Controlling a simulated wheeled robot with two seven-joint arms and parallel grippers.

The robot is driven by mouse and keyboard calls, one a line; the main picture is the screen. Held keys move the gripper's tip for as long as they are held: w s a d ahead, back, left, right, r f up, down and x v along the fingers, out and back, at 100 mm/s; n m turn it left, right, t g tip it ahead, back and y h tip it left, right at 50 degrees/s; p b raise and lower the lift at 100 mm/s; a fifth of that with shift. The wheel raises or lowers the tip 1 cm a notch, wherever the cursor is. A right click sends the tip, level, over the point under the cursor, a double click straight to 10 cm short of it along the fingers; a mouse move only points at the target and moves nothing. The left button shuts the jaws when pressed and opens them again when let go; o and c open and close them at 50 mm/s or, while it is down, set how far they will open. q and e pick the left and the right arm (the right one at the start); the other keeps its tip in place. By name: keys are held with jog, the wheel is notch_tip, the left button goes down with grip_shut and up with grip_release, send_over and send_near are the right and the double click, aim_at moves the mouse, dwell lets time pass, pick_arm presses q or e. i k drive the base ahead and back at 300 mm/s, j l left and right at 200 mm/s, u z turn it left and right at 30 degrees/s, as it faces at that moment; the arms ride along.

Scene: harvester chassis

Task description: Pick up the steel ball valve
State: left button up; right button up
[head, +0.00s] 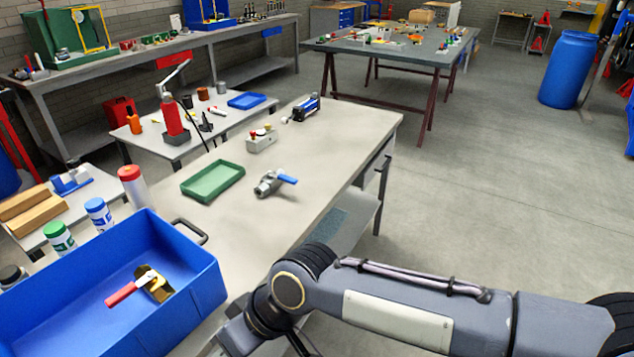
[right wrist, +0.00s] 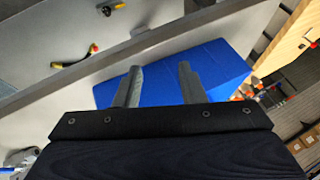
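The steel ball valve (head: 268,184), grey metal with a blue lever, lies on the light worktable (head: 310,160) right of the green tray. Its lever points right. My right arm reaches in from the right in the head view, with its wrist near the table's front edge, nearer to me than the valve and apart from it. In the right wrist view my right gripper (right wrist: 158,86) has its two fingers spread, with nothing between them and a blue surface behind. A grey-and-blue shape in that view's lower left corner is too cropped to identify. My left gripper is not in view.
A blue bin (head: 200,300) at the lower left holds a brass valve (head: 155,284) with a red lever. A green tray (head: 213,181), a grey box with coloured knobs (head: 262,140) and a blue-and-black device (head: 306,108) also occupy the table. Its right side is clear.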

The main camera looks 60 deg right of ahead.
aim_at(268, 184)
jog(key=z, duration=1.75)
jog(key=i+u, duration=0.1)
jog(key=u, duration=0.35)
jog(key=l+u, duration=0.15)
jog(key=u, duration=0.3)
jog(key=l+u, duration=0.15)
jog(key=u, duration=0.35)
jog(key=i+l+u, duration=0.1)
jog(key=l+u, duration=0.3)
jog(key=l, duration=0.45)
jog(key=l+u, duration=0.4)
jog(key=l, duration=1.25)
jog(key=k, duration=0.1)
